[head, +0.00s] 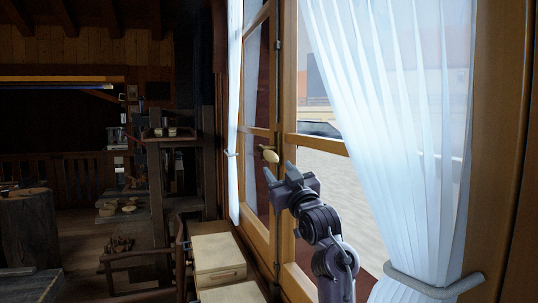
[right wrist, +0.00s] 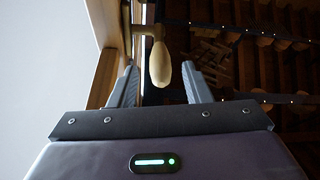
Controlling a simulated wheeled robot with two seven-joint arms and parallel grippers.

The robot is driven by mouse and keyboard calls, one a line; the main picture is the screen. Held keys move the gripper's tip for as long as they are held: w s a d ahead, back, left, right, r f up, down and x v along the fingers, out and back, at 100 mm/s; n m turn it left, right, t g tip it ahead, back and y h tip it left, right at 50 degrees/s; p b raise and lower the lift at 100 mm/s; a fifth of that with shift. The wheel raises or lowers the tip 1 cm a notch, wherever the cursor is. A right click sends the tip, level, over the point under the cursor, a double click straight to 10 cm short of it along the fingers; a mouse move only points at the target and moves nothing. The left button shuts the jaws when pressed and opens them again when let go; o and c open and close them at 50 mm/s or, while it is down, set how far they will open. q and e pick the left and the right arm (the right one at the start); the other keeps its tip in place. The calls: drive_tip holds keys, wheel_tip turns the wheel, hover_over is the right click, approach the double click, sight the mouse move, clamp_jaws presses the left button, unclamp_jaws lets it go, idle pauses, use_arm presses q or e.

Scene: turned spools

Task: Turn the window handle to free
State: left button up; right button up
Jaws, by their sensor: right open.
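The window handle (head: 269,155) is a pale, egg-shaped knob on a short brass arm, mounted on the middle upright of the wooden window. In the right wrist view the handle (right wrist: 160,62) hangs from its brass mount, between the lines of the two fingers and a little beyond them. My right gripper (head: 277,172) is open and empty, just below the handle in the head view. Its two fingers also show in the right wrist view (right wrist: 160,85). I see no contact with the handle. My left gripper is not in view.
White curtains hang on both sides of the window; the right one (head: 400,130) is gathered by a grey holdback (head: 435,287). Pale boxes (head: 217,258) stand below the window at the left. A dark shelf (head: 170,140) stands further back.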

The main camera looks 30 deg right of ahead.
sight(268, 154)
drive_tip(key=shift+w+d+r+p, duration=0.15)
drive_tip(key=shift+w+r+p, duration=0.6)
drive_tip(key=shift+w+r, duration=0.3)
drive_tip(key=p+x, duration=0.1)
drive_tip(key=x, duration=0.2)
drive_tip(key=shift+w+p, duration=0.35)
drive_tip(key=shift+w+d+r, duration=0.15)
drive_tip(key=shift+w, duration=0.55)
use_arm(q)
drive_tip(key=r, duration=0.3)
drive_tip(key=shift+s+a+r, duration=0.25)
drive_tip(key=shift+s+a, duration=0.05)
use_arm(e)
drive_tip(key=shift+c, duration=0.4)
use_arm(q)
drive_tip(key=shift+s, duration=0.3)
use_arm(e)
clamp_jaws()
